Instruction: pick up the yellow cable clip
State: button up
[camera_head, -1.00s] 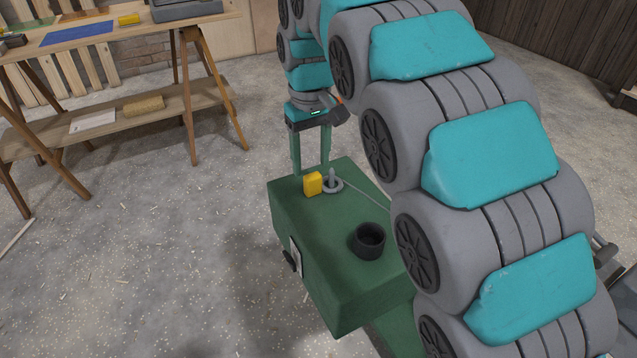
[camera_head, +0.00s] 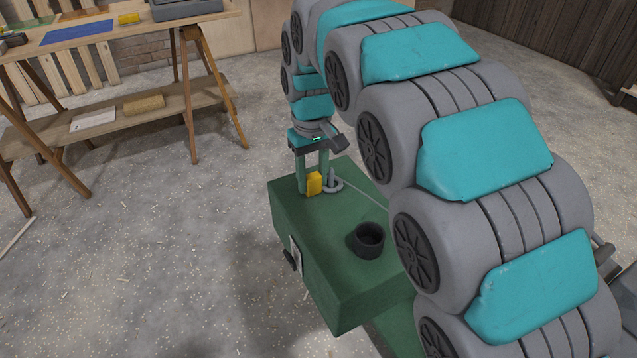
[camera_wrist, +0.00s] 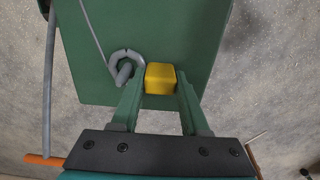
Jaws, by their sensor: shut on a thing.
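The yellow cable clip (camera_head: 314,183) is a small yellow block on the green box top (camera_head: 335,225), near its far edge. It also shows in the wrist view (camera_wrist: 160,78), between my two green fingers. My gripper (camera_head: 312,182) is lowered over the clip and shut on it, one finger on either side; the wrist view shows the gripper (camera_wrist: 160,92) too. I cannot see a gap between the clip and the box top.
A grey cable loop with a peg (camera_head: 333,183) lies right beside the clip, and a thin cable runs from it. A dark cup (camera_head: 368,240) stands nearer on the box. A wooden workbench (camera_head: 130,32) stands at the back left. Open floor lies to the left.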

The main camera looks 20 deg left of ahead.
grip_shut()
jog(key=shift+r, duration=0.15)
